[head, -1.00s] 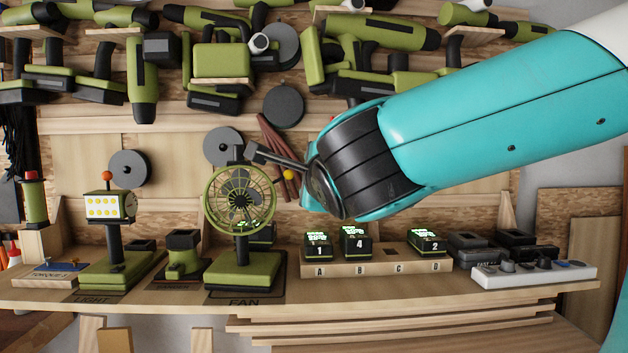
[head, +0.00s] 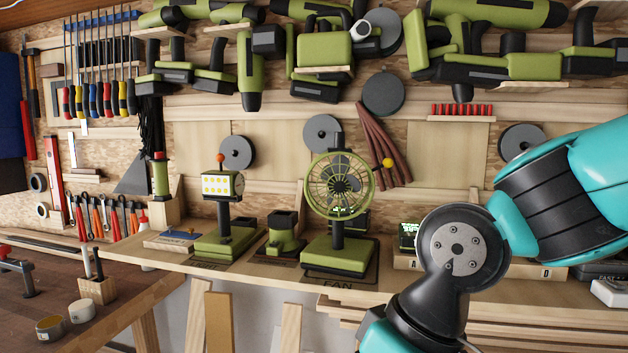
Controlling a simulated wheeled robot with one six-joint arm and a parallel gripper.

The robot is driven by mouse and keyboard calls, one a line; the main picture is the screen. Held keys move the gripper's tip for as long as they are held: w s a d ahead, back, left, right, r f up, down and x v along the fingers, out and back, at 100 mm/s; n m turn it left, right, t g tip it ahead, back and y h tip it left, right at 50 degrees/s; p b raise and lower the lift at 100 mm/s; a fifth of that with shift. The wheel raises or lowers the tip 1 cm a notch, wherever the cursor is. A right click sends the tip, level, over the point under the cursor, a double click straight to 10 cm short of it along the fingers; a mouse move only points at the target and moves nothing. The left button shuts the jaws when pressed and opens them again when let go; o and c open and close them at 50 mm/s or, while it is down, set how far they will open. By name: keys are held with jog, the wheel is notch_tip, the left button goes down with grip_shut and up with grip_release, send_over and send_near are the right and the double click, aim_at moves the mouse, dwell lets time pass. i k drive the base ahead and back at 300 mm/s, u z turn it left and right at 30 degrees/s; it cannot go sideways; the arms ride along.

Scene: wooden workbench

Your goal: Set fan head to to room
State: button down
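The fan (head: 338,254) stands upright on the wooden shelf, on a dark mat marked FAN. Its green round cage (head: 340,186) is on a black post and faces roughly toward me, with a yellow knob (head: 388,162) at its right side. My gripper is not in the picture. My teal and black arm crosses the right side and hides much of the shelf right of the fan.
Left of the fan stand a light (head: 222,186) with yellow dots and a small green base (head: 285,232). A battery (head: 409,236) sits on a wooden rack partly behind my arm. Green power tools hang above. A brown bench (head: 120,318) is at lower left.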

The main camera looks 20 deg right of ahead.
aim_at(335, 175)
jog(key=u, duration=2.45)
jog(key=i, duration=1.45)
jog(key=z, duration=3.5)
